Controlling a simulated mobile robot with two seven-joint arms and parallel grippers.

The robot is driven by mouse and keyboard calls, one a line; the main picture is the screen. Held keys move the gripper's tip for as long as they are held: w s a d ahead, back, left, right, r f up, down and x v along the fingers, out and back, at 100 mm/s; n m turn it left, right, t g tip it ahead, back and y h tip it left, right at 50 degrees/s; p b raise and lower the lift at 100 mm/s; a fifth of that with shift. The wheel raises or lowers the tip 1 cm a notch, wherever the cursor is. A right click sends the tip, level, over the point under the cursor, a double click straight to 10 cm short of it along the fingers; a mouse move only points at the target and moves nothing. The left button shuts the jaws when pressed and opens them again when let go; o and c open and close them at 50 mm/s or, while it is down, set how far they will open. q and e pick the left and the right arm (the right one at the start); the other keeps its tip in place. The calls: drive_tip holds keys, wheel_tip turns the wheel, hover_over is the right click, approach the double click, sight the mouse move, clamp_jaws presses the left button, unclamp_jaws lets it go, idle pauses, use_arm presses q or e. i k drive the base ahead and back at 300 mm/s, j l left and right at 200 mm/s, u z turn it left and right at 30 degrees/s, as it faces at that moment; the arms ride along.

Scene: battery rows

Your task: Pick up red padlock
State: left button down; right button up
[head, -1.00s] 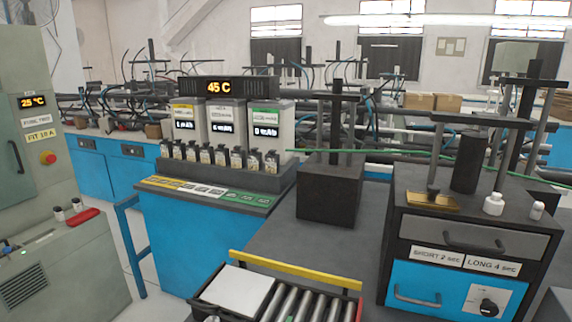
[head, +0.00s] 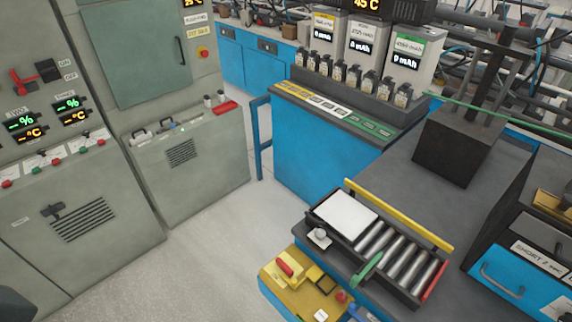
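No shape in the head view is clearly a red padlock. A small red piece (head: 285,267) sits on a yellow panel (head: 297,301) at the bottom centre; it is too small to tell what it is. A flat red item (head: 226,107) lies on top of the low grey-green cabinet, beside small dark-capped cylinders. A red switch lever (head: 22,82) is on the cabinet front at the far left. Neither gripper shows in the head view.
A roller tray (head: 400,262) with a white plate and yellow bar stands on the dark bench. Blue benches (head: 310,145) with several small batteries are behind it. A dark block (head: 455,150) stands at the right. Pale floor (head: 190,255) is clear between cabinets and benches.

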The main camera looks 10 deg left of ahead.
sight(341, 296)
drive_tip(key=u, duration=0.25)
drive_tip(key=k+z, duration=0.1)
drive_tip(key=z, duration=0.4)
drive_tip(key=k+l, duration=0.15)
drive_tip(key=k, duration=0.2)
drive_tip(key=k+l+u, duration=0.1)
drive_tip(key=k, duration=0.2)
drive_tip(key=i+l, duration=0.15)
drive_tip(key=l, duration=0.15)
drive_tip(key=i+l+u, duration=0.1)
drive_tip(key=l, duration=0.2)
drive_tip(key=i+l, duration=0.15)
drive_tip(key=l, duration=0.15)
drive_tip(key=i+l+u, duration=0.15)
drive_tip(key=l, duration=0.15)
